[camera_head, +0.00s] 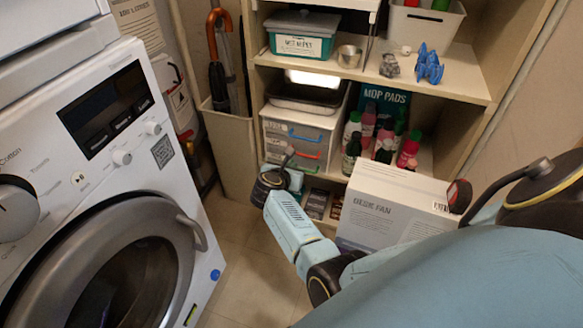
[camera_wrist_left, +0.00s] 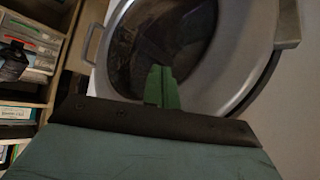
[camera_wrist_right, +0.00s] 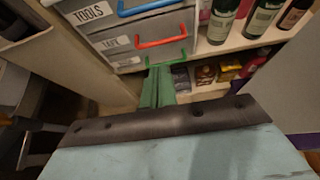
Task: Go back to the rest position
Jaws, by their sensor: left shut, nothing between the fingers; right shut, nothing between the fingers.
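My right arm reaches from the lower right of the head view to the shelves. My right gripper (camera_head: 288,158) is in front of the grey drawer unit (camera_head: 300,135). In the right wrist view its green fingers (camera_wrist_right: 157,86) are together and empty, below the drawers with red and blue handles. My left gripper is out of the head view. In the left wrist view its green fingers (camera_wrist_left: 162,88) are together and empty, in front of the washing machine's round door (camera_wrist_left: 225,75).
The washing machine (camera_head: 130,170) stands at the left, its door shut. Bare tiled floor (camera_head: 245,265) lies between.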

